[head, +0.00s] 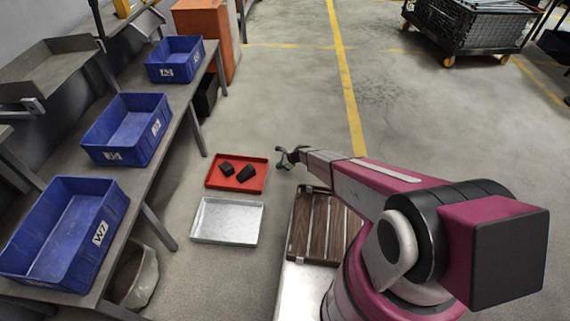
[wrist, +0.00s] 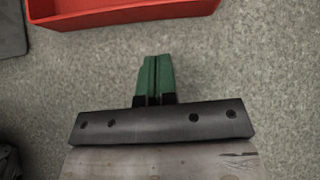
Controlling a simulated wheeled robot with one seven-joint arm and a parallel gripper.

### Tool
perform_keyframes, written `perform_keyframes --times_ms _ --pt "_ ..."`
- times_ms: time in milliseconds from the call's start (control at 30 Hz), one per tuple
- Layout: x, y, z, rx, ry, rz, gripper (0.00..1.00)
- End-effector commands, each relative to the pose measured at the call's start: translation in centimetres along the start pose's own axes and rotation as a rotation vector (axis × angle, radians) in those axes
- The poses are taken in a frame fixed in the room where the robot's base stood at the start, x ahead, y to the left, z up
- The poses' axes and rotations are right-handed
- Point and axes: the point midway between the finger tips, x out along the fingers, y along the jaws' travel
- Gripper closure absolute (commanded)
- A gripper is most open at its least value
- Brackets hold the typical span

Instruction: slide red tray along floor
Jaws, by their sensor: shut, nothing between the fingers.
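The red tray (head: 237,186) lies on the concrete floor left of my arm in the head view, with two black pieces (head: 246,173) in it. In the wrist view part of the red tray (wrist: 120,12) shows along the top edge; the rest is cut off. My gripper (head: 283,158) is just right of the tray's far right corner in the head view, apart from it as far as I can tell. In the wrist view my gripper's green fingers (wrist: 157,75) are together with nothing between them, with bare floor between them and the tray.
A silver metal tray (head: 228,221) lies on the floor in front of the red tray. A bench (head: 188,93) with blue bins (head: 127,129) runs along the left. A black wheeled crate (head: 468,28) stands far right. Floor beyond the red tray, with yellow lines (head: 345,75), is open.

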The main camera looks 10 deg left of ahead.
Motion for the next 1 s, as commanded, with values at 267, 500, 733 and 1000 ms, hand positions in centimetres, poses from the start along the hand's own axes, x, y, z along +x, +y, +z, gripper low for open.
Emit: perform_keyframes --times_ms 267,500,733,1000 --pt "3.6 0.0 1.8 -0.002 0.001 0.000 1.00" --pt "4.5 0.0 2.8 -0.001 0.001 -0.001 1.00" --pt "4.5 0.0 2.8 -0.001 0.001 -0.001 1.00" --pt "4.5 0.0 2.8 -0.001 0.001 0.000 1.00"
